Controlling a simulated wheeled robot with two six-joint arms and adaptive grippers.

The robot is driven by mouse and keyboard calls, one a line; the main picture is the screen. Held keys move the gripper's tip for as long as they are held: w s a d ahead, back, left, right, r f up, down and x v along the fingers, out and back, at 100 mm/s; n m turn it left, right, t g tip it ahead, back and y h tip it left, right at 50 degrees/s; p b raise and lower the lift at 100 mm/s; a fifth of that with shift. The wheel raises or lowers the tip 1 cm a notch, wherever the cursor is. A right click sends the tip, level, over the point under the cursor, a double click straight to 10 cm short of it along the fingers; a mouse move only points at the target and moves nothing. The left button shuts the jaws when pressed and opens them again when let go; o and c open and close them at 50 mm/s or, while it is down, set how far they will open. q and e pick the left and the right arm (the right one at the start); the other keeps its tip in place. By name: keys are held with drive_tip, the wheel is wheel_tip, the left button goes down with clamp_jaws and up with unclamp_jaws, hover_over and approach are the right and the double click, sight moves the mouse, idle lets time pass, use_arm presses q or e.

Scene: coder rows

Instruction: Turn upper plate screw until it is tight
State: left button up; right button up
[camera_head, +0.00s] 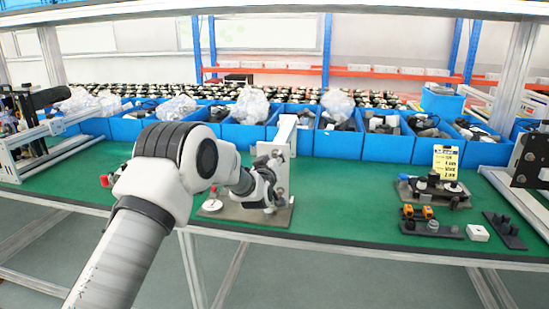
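A fixture with a light upright column (286,133) and a flat grey-brown base plate (282,217) stands near the front edge of the green table, at the picture's middle. My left arm comes in from the lower left, and my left gripper (270,190) is at the front of the column, overlapping it in the picture. I cannot tell whether it touches the fixture or whether its fingers are open. The upper plate screw cannot be made out. My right gripper is not in view.
Blue bins (361,139) with parts and plastic bags line the back of the green table (345,190). At the right are small fixtures (433,190), a yellow label (445,160) and a white block (478,233). The table right of the column is clear.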

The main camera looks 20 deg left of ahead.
use_arm(q)
drive_tip(key=shift+w, duration=0.4)
drive_tip(key=shift+b, duration=0.3)
clamp_jaws()
drive_tip(key=m+p, duration=0.1)
drive_tip(key=m, duration=0.1)
drive_tip(key=m+p, duration=0.1)
drive_tip(key=m, duration=0.2)
drive_tip(key=m+p, duration=0.1)
drive_tip(key=m, duration=0.1)
drive_tip(key=shift+r+m+p, duration=0.25)
drive_tip(key=shift+m+p, duration=0.05)
drive_tip(key=shift+p, duration=0.1)
drive_tip(key=shift+a+f+m, duration=0.1)
drive_tip(key=shift+f+m, duration=0.05)
drive_tip(key=shift+m, duration=0.85)
unclamp_jaws()
